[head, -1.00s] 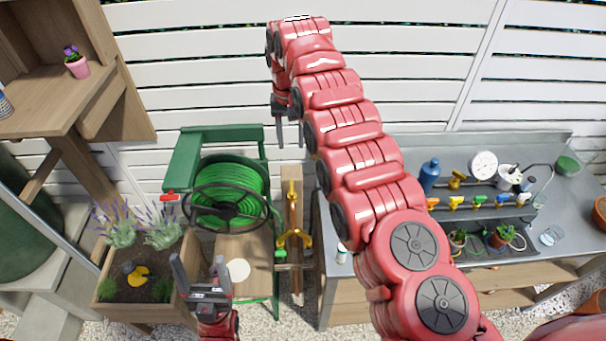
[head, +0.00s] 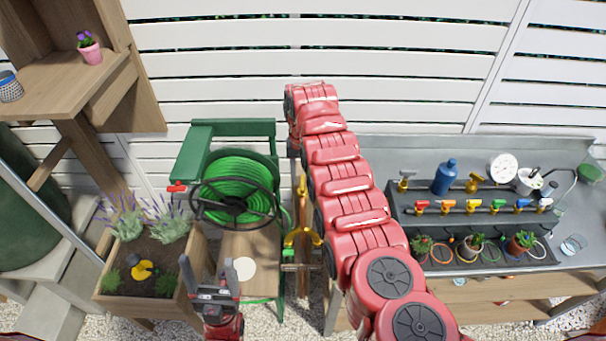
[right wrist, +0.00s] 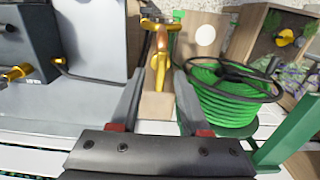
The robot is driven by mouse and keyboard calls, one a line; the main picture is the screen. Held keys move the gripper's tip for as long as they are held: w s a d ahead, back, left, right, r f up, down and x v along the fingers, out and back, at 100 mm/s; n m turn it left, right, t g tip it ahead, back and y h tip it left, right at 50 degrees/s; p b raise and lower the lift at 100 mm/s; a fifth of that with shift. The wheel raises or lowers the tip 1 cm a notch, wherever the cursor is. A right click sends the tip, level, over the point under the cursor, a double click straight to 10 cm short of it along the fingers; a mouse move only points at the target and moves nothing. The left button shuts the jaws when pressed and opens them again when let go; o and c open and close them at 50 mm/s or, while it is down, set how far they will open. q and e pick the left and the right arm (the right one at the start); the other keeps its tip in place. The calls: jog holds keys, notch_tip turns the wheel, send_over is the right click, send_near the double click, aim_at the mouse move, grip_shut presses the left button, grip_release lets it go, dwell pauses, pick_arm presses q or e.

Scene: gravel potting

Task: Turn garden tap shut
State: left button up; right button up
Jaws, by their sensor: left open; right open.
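The brass-yellow garden tap (head: 303,237) is on a wooden post (head: 302,200) beside the green hose reel. In the right wrist view the tap (right wrist: 160,62) points away from me, its crosswise yellow part (right wrist: 158,24) at the top. My right gripper (right wrist: 156,82) is open and empty. Its fingers appear on either side of the post, with the tap between and beyond their tips; I cannot tell the exact gap. In the head view my right arm mostly hides this gripper. My left gripper (head: 207,268) is open and empty, low in front of the reel and planter.
The green hose reel (head: 232,190) with its dark wheel stands left of the post. The grey bench (head: 365,150) with several small coloured taps (head: 472,208) and potted plants is at right. A wooden planter (head: 150,300) with lavender is at left.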

jog(key=shift+a+f, duration=0.1)
jog(key=shift+f, duration=0.7)
grip_shut()
